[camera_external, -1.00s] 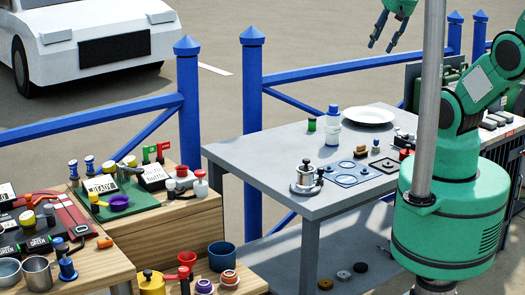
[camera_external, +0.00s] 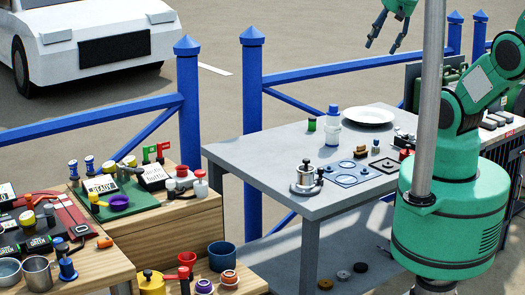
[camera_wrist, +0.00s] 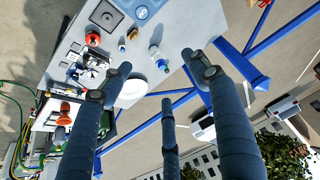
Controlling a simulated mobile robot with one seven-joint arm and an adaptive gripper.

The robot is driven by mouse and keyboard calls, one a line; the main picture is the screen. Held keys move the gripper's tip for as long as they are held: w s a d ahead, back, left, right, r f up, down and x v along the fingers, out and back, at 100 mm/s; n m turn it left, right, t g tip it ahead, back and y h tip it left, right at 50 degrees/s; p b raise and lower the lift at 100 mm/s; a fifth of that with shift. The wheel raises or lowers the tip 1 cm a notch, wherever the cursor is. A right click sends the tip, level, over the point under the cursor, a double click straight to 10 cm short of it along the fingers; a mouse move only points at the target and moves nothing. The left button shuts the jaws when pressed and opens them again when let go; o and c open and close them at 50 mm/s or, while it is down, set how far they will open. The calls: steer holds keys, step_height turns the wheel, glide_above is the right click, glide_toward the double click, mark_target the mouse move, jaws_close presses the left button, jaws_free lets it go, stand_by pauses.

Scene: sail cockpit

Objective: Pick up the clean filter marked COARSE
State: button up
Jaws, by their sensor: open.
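My gripper (camera_external: 384,40) hangs open and empty at the top of the external view, high above the far side of the grey table (camera_external: 245,158). Its dark fingers are spread apart in the wrist view (camera_wrist: 160,88), with nothing between the tips. I cannot read the word COARSE anywhere. I cannot tell which, if any, is the clean coarse filter.
A grey pole (camera_external: 431,100) rises in front of my arm. Blue railings (camera_external: 187,100) run behind. Wooden benches (camera_external: 165,228) at left are crowded. The table's left end is clear.

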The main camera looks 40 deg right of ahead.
steer(key=shift+w, duration=0.1)
steer(key=n+g+p, duration=0.2)
steer(key=g+p, duration=0.1)
steer(key=g, duration=0.3)
glide_above(333, 112)
steer(key=f, duration=1.7)
steer(key=d+f, duration=0.1)
steer(key=f, duration=0.8)
steer(key=shift+w, duration=0.4)
steer(key=shift+w+f, duration=0.1)
steer(key=shift+f, duration=0.3)
steer(key=shift+f+b, duration=0.7)
steer(key=shift+f, duration=3.55)
